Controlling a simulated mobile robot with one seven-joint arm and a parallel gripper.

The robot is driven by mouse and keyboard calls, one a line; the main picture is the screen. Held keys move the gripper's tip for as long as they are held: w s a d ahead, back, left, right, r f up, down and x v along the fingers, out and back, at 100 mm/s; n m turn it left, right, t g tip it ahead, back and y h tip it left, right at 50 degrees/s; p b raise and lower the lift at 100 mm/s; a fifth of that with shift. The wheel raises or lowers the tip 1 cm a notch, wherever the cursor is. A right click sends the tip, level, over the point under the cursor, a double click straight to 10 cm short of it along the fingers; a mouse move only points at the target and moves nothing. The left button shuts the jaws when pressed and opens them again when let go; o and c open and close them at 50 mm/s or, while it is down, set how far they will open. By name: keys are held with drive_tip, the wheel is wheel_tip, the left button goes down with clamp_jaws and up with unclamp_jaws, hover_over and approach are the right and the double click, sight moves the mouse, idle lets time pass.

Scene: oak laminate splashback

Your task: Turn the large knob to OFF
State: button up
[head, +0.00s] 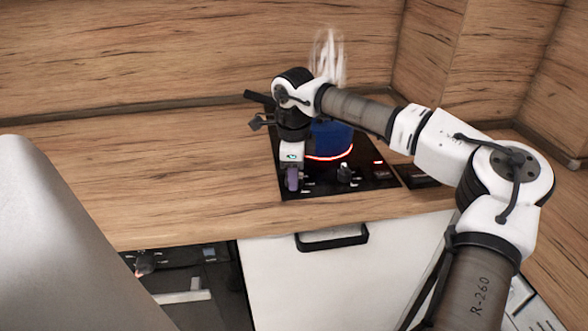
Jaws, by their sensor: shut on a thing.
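A black hob (379,183) is set in the wooden worktop, with a blue pot (331,136) on it. A red glowing ring shows around the pot's base and steam rises above it. My gripper (293,181) points down at the hob's front left corner, left of the pot. It is shut on what seems to be the large knob, which the fingers hide almost fully, so its setting cannot be read. A smaller knob (344,173) stands free to the right, at the hob's front edge.
My arm reaches in from the right, over the pot. A pot handle (258,97) sticks out at the back left. Left of the hob the worktop (160,180) is clear. Below are a white cabinet front with a black handle (332,238) and a dark appliance (188,265).

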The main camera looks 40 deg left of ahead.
drive_tip(key=n+p, duration=0.1)
drive_tip(key=n, duration=0.4)
drive_tip(key=shift+n, duration=0.3)
drive_tip(key=n+p, duration=0.1)
drive_tip(key=n, duration=0.5)
drive_tip(key=shift+w, duration=0.1)
drive_tip(key=n, duration=0.5)
drive_tip(key=shift+n+g, duration=0.4)
drive_tip(key=n+p, duration=0.1)
drive_tip(key=n, duration=0.4)
drive_tip(key=shift+n, duration=0.3)
drive_tip(key=o, duration=1)
drive_tip(key=shift+c, duration=0.2)
drive_tip(key=shift+r, duration=0.1)
